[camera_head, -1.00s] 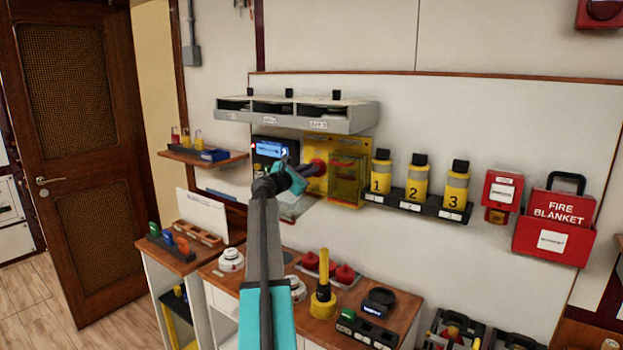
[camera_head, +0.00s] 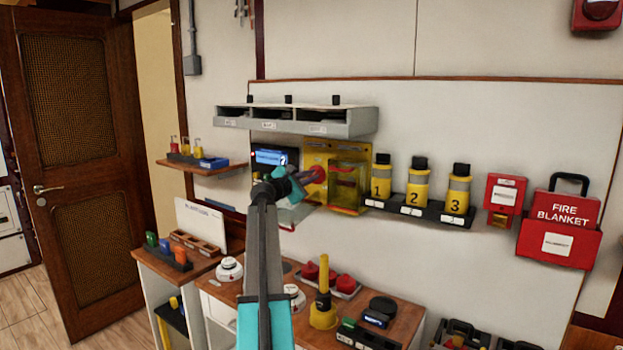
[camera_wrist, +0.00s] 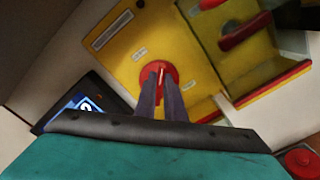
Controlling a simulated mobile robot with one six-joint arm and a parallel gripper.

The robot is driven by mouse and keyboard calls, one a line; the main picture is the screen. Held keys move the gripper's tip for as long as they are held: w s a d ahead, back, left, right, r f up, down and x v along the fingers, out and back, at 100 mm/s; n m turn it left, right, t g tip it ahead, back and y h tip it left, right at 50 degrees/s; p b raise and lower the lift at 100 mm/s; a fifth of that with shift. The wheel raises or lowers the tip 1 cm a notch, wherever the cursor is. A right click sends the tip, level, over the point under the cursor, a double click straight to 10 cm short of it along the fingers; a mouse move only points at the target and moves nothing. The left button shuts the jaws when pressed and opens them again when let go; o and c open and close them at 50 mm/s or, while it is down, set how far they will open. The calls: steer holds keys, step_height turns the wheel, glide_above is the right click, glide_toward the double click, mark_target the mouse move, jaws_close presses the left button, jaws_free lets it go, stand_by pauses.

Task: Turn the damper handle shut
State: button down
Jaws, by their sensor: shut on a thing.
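A red round handle (camera_wrist: 172,71) is on a yellow panel (camera_wrist: 118,33) on the wall. My gripper (camera_wrist: 160,76) reaches it from the front in the wrist view. Its two dark fingers are shut on the middle part of the handle, over the red disc. In the head view the handle (camera_head: 317,174) shows just beyond my gripper (camera_head: 306,178), and the yellow panel (camera_head: 317,153) is partly behind my arm. The fingers hide much of the handle's grip, so its exact angle is hard to tell.
A yellow see-through box (camera_head: 348,190) with a red lever (camera_wrist: 245,31) stands right beside the panel. A blue-lit display (camera_head: 268,158) is to the left. A grey shelf (camera_head: 350,122) juts out above. Numbered yellow canisters (camera_head: 418,188) stand to the right, and a cluttered bench (camera_head: 390,325) is below.

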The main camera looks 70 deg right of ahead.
steer(key=c, duration=1.8)
jaws_free()
steer(key=shift+s+a+f, duration=0.1)
steer(key=shift+a, duration=0.1)
steer(key=shift+c, duration=0.2)
steer(key=shift+d, duration=0.1)
steer(key=shift+r, duration=0.3)
steer(key=shift+r+b, duration=0.55)
steer(key=shift+r, duration=1)
steer(key=s+a+b, duration=0.1)
steer(key=s+a, duration=0.1)
steer(key=a, duration=0.5)
steer(key=s+a+r+b, duration=0.1)
steer(key=s+a, duration=0.2)
steer(key=a, duration=0.5)
steer(key=shift+s+r, duration=0.15)
steer(key=shift+s, duration=0.15)
